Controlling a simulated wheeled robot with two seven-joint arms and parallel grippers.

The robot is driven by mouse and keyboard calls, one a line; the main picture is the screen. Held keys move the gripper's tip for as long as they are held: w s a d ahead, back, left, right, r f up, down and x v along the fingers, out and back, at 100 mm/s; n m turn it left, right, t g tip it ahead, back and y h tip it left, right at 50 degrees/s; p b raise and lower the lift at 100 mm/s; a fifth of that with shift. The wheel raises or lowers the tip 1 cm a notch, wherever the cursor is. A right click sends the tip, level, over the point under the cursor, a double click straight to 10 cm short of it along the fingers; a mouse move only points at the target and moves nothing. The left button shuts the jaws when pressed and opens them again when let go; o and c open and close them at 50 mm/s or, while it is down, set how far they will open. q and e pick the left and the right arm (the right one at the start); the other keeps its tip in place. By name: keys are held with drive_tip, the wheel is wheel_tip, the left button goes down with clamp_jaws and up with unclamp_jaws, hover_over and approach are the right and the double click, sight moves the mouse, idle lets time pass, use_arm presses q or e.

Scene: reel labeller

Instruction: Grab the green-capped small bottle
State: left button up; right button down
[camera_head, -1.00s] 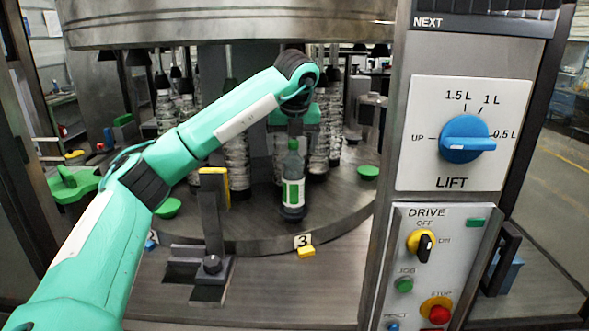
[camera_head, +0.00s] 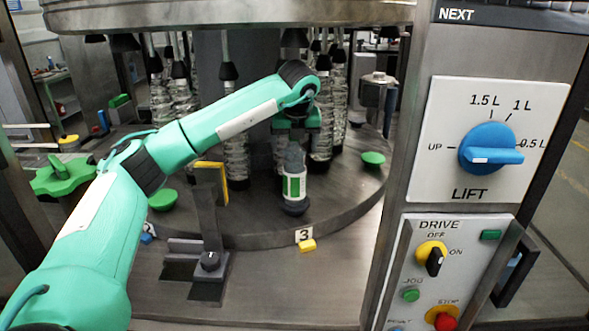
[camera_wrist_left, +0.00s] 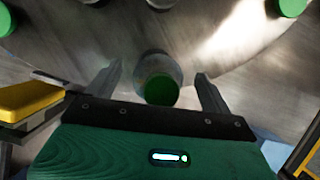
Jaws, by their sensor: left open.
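The green-capped small bottle (camera_head: 294,190) stands upright on the round metal table, near its front edge by the number 3 plate. It has a white and green label and a dark base. In the left wrist view I look down on its green cap (camera_wrist_left: 161,91). My left gripper (camera_head: 294,150) is above and around the bottle's top, pointing down, and hides the cap in the head view. In the wrist view its open fingers stand on either side of the bottle, with gaps visible. My right gripper is not in view.
Green discs lie on the round table (camera_head: 255,230) left (camera_head: 163,199) and right (camera_head: 373,159). A bracket with a yellow part (camera_head: 212,215) stands left of the bottle. Clear bottles hang behind. The control panel (camera_head: 455,260) rises at the right.

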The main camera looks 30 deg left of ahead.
use_arm(q)
drive_tip(key=shift+w+a+f, duration=0.1)
drive_tip(key=shift+a+f, duration=0.05)
drive_tip(key=shift+f, duration=0.4)
clamp_jaws()
drive_tip(key=shift+r, duration=0.1)
